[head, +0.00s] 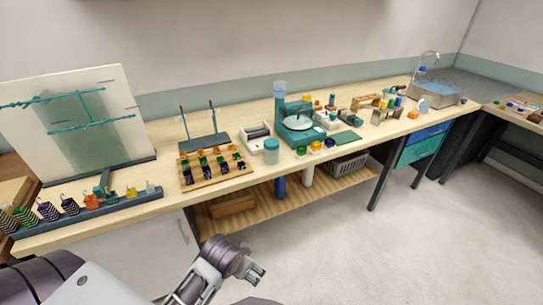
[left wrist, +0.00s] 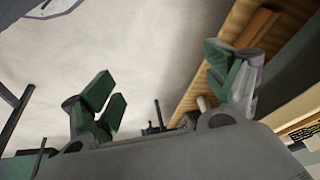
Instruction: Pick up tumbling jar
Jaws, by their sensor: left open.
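A teal jar with a pale lid (head: 271,151), which looks like the tumbling jar, stands upright near the front edge of the workbench (head: 170,207). It is right in front of a small white roller device (head: 257,138). My left gripper (head: 259,273) is low in front of the bench, over the floor, well below the jar and apart from it. In the left wrist view its green-padded fingers (left wrist: 162,88) are spread with nothing held between them. I cannot make out the jar in that view. My right gripper is not in view.
A wooden rack of coloured pieces (head: 213,168) lies left of the jar, and small coloured jars (head: 316,147) stand to its right. A teal round machine (head: 299,122) is behind. A lower shelf (head: 255,205) sits under the bench. The floor (head: 330,240) is clear.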

